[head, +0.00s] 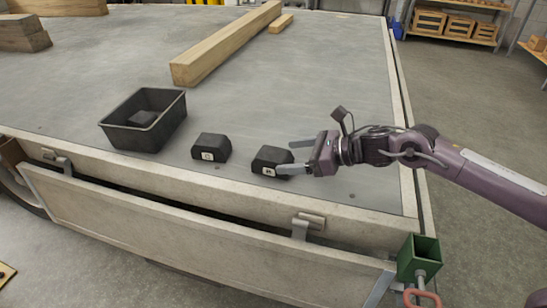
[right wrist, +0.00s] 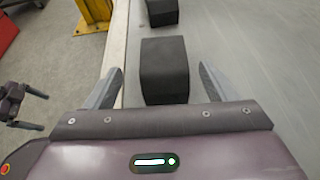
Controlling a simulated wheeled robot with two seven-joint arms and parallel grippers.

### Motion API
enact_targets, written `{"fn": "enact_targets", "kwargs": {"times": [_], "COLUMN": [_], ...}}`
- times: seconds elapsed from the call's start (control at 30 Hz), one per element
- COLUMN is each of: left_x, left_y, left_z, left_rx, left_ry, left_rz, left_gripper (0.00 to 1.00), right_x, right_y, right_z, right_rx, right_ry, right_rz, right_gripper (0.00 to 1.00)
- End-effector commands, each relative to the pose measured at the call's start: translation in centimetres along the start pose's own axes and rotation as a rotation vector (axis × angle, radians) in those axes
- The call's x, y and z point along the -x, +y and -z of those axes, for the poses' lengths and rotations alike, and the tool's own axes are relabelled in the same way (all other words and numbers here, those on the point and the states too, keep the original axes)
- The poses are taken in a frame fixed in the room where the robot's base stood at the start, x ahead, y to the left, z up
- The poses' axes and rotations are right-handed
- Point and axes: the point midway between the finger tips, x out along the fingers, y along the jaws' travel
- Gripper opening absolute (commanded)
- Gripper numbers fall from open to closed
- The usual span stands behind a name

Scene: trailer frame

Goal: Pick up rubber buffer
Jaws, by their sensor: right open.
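Two black rubber buffers rest on the grey trailer bed. The right buffer (head: 271,161) has a white label on its front face. The left buffer (head: 211,148) stands a little apart from it, also labelled. My right gripper (head: 283,157) is open and reaches in from the right at the right buffer. In the right wrist view the near buffer (right wrist: 164,70) stands between and just ahead of the open fingers (right wrist: 160,88). The other buffer (right wrist: 162,12) shows beyond it. A dark block (head: 143,118) lies in the black bin (head: 166,124). My left gripper is not seen in the head view.
A long wooden beam (head: 225,45) and a short wood piece (head: 281,23) lie farther back on the trailer bed (head: 330,75). The lowered side board (head: 200,235) hangs along the near edge. The bed right of the beam is clear.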

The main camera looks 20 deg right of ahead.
Motion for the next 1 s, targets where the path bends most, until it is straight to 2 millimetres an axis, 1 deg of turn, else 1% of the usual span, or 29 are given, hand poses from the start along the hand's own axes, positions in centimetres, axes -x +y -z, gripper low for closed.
{"fn": "enact_targets", "kwargs": {"times": [0.17,0.3,0.4,0.5,0.7,0.77,1.0], "left_x": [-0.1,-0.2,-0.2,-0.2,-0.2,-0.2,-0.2], "left_y": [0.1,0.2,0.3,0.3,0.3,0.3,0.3], "left_z": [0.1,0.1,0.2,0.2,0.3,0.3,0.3], "left_rx": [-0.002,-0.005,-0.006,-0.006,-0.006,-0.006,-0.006], "left_ry": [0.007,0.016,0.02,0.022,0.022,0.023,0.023], "left_rz": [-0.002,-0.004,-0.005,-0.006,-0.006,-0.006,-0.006], "left_gripper": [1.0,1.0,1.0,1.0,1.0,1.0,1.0], "right_x": [-2.2,-4.4,-5.5,-6.0,-6.0,-6.0,-6.0], "right_y": [-0.2,-0.5,-0.5,-0.5,-0.5,-0.5,-0.5], "right_z": [0.2,0.5,0.5,0.5,0.6,0.6,0.6], "right_rx": [0.0,0.0,0.0,0.0,0.0,0.0,0.0], "right_ry": [-0.001,-0.002,-0.001,0.0,0.001,0.001,0.001], "right_rz": [-0.001,-0.003,-0.001,0.0,0.0,0.0,0.0], "right_gripper": [0.78,0.78,0.78,0.78,0.78,0.72,0.4]}}
